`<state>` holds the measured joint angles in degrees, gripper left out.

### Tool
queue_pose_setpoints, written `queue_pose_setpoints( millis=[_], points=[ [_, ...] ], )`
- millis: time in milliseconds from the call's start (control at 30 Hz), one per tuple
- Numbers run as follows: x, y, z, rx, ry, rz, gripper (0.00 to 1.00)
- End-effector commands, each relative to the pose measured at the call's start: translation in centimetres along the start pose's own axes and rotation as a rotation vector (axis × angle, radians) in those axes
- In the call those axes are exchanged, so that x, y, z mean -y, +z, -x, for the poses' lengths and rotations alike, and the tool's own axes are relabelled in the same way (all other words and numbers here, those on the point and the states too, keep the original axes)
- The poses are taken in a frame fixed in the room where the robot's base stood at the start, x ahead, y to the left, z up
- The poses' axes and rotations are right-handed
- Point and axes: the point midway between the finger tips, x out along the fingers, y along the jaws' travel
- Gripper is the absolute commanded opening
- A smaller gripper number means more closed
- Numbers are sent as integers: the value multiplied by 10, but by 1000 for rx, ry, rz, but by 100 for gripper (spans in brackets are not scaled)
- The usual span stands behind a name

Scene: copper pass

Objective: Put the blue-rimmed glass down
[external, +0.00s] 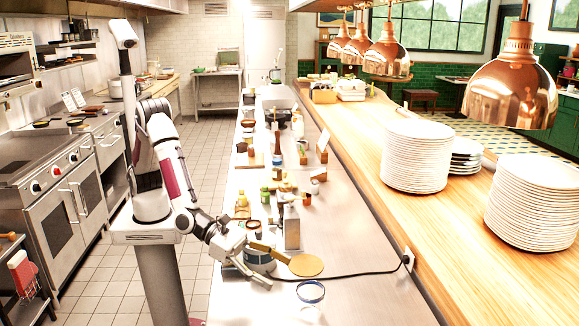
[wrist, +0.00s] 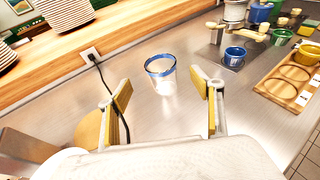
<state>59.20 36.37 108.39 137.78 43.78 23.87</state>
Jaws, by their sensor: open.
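The blue-rimmed glass (external: 310,292) stands upright on the steel counter (external: 370,300), near the front in the external view. In the wrist view the clear glass (wrist: 161,78) with its blue rim stands ahead of my gripper, in the gap between the fingers but beyond their tips. My gripper (wrist: 166,90) is open and empty, with yellow pads on both fingers. In the external view my gripper (external: 272,268) is low over the counter, to the left of the glass and apart from it.
A black cable (external: 345,275) runs across the counter to a wall outlet (external: 408,258). A round wooden board (external: 306,265) lies behind the glass. In the wrist view a blue cup (wrist: 235,56) and a wooden tray (wrist: 262,88) are at the right.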

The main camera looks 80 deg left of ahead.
Motion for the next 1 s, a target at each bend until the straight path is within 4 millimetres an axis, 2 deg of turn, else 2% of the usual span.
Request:
queue_pose_setpoints(
  millis=[100, 333, 1000],
  points=[
    [1, 0, 13, 0, -2, 0, 66],
    [0, 0, 27, 0, 0, 1, 66],
    [0, 0, 29, -1, 0, 1, 68]
  ],
)
